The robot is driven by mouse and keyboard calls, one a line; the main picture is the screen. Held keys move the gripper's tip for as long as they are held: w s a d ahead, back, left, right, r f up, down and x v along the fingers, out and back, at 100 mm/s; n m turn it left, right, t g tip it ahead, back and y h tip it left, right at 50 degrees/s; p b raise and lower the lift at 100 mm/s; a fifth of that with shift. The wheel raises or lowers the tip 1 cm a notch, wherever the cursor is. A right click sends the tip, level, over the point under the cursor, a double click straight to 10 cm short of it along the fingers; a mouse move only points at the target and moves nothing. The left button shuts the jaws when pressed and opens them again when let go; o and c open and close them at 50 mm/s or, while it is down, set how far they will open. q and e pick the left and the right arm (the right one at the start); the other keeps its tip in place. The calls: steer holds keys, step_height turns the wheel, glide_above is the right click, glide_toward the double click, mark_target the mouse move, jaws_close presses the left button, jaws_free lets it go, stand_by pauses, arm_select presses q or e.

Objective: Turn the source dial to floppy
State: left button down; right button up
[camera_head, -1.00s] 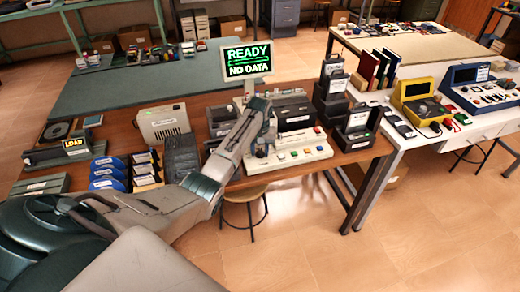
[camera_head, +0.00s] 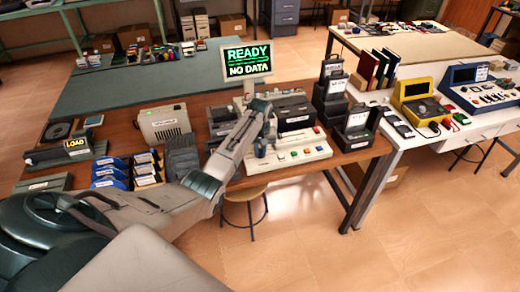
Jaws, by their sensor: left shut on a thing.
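A cream control panel (camera_head: 310,147) with several coloured buttons lies at the front of the brown table. My left gripper (camera_head: 262,149) reaches down to the panel's left part. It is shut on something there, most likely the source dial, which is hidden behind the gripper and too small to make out. The dial's markings cannot be read. A monitor (camera_head: 247,60) behind the panel shows "READY" and "NO DATA" in green. My right gripper is not in view.
Dark drive units (camera_head: 292,112) stand just behind the panel, and dark boxes (camera_head: 332,95) stand to its right. A beige box (camera_head: 163,122), blue disk holders (camera_head: 108,172) and a "LOAD" unit (camera_head: 77,146) are to the left. A stool (camera_head: 244,196) stands below the table edge.

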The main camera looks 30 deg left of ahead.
arm_select(q)
steer(key=n+p, duration=0.1)
steer(key=n, duration=0.1)
steer(key=n+p, duration=0.2)
steer(key=shift+w+d+r, duration=0.15)
steer(key=shift+r, duration=0.05)
steer(key=n, duration=0.1)
steer(key=n+p, duration=0.1)
steer(key=n, duration=0.1)
steer(key=n+p, duration=0.1)
steer(key=shift+w+n, duration=0.25)
steer(key=shift+n, duration=0.15)
steer(key=n, duration=0.2)
steer(key=n+p, duration=0.1)
steer(key=n, duration=0.2)
steer(key=shift+w+f+n, duration=0.15)
steer(key=shift+w+n, duration=0.15)
steer(key=shift+w, duration=0.05)
steer(key=c, duration=1.4)
jaws_free()
steer(key=shift+c, duration=0.2)
step_height(320, 180, up, 11)
steer(key=b, duration=0.1)
